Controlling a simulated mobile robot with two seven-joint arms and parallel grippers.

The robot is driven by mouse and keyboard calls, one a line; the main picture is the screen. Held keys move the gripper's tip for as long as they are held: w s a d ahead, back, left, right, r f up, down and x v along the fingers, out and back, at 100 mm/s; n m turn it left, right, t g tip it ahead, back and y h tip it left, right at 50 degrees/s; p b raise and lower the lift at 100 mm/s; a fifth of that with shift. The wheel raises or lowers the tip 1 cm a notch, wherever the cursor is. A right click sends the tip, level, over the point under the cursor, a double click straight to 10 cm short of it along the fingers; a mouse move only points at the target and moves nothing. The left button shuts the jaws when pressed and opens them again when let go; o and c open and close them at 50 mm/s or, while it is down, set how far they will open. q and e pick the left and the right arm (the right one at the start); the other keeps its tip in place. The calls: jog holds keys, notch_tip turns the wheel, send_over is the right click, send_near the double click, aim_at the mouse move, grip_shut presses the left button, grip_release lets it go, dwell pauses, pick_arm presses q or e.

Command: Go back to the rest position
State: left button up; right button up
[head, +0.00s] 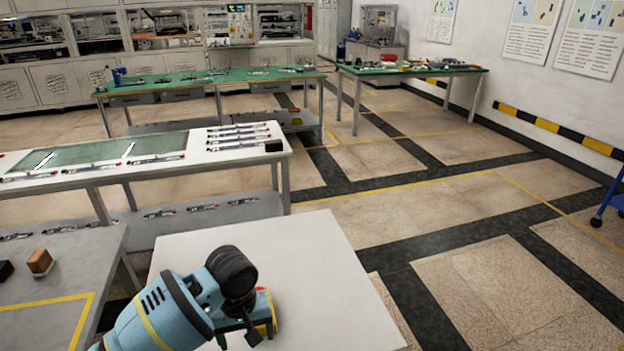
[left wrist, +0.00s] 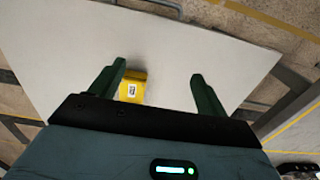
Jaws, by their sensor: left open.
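My left gripper (left wrist: 158,70) is open in the left wrist view, its two dark green fingers spread over a white tabletop (left wrist: 65,65). A yellow box (left wrist: 132,88) with a white label lies beside the left-hand finger in that picture and is partly covered by the gripper body. Nothing is held between the fingers. In the head view my left arm comes in from the bottom over the white table (head: 310,255), and its wrist hides most of the gripper. My right gripper is not in view.
A grey table (head: 40,320) with a brown block (head: 40,261) and a black block stands at the left. Behind is a long white bench (head: 215,160) with several slim tools. Two green-topped benches (head: 200,80) stand further back.

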pick_arm(q)
jog(key=s+d+f+m+t+h, duration=0.2)
jog(key=s+d+f+t+h, duration=0.25)
jog(key=s+f, duration=0.9)
jog(key=s+a+f+m+t+y, duration=0.2)
jog(key=s+a+f+m+t, duration=0.1)
jog(key=s+a, duration=0.8)
jog(key=shift+s+a+f+t+y, duration=0.3)
jog(key=shift+s+t, duration=0.35)
jog(key=shift+s, duration=1.1)
jog(key=shift+d, duration=0.1)
